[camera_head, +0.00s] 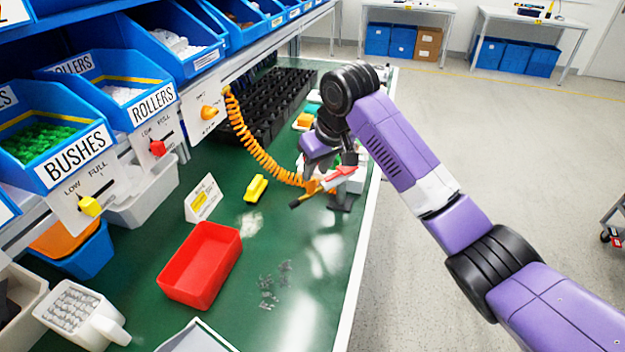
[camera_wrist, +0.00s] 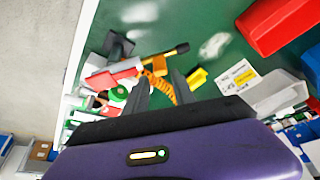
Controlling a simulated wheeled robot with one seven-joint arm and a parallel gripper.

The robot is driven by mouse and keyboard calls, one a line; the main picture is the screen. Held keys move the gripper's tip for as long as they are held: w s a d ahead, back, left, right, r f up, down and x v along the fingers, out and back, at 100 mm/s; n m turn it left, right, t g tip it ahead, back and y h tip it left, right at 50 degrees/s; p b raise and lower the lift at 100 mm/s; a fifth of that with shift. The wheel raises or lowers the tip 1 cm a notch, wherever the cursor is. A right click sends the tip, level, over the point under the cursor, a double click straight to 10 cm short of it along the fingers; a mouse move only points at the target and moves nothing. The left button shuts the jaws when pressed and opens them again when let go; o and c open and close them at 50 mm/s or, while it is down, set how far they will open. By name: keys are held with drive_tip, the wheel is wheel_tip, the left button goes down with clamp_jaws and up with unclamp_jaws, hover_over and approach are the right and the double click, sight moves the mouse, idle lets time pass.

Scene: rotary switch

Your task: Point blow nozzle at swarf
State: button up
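The orange blow nozzle (camera_head: 312,189) with a black tip is at the bench's right side, by a dark stand (camera_head: 341,200). An orange coiled hose (camera_head: 262,155) runs from it to a panel on the left. In the wrist view the nozzle (camera_wrist: 157,64) lies just beyond my fingertips, its tip pointing right. My gripper (camera_wrist: 158,82) is open, its two dark fingers apart with orange parts showing between them. In the head view my wrist partly hides the fingers. Grey swarf (camera_head: 268,290) lies scattered on the green bench, nearer the camera than the nozzle and right of the red bin.
A red bin (camera_head: 201,265), a yellow block (camera_head: 256,188) and a white sign card (camera_head: 203,199) stand left of the nozzle. A red-and-white object (camera_head: 338,178) is close beside the nozzle. A black rack (camera_head: 275,100) is behind. Bare green bench lies around the swarf.

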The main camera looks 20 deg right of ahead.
sight(323, 184)
drive_tip(key=shift+x, duration=2.7)
clamp_jaws()
drive_tip(key=shift+r, duration=0.1)
